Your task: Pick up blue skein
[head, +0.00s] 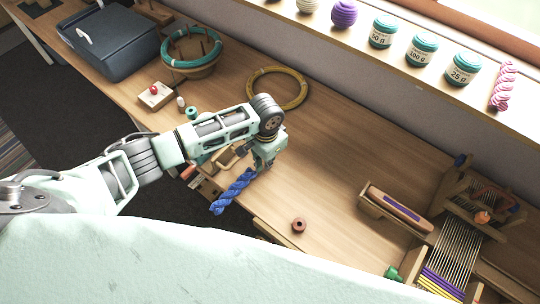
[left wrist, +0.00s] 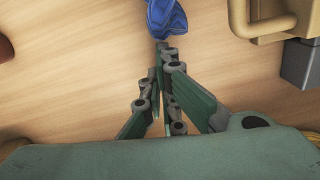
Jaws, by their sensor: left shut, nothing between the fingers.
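The blue skein (head: 231,194) is a twisted length of yarn lying on the wooden table near its front edge. Its end also shows at the top of the left wrist view (left wrist: 167,16). My left gripper (head: 257,171) is over the table at the skein's upper right end. In the left wrist view its green fingers (left wrist: 162,62) are closed together with nothing between them, their tips close to the skein's end. I cannot tell whether they touch it. My right gripper is not in view.
A wooden piece (left wrist: 268,18) lies close to the gripper on the right of the wrist view. A dark red spool (head: 299,225) stands on the table. A yellow hoop (head: 305,88) lies behind the arm. A loom (head: 447,262) stands at the right. The table's middle is clear.

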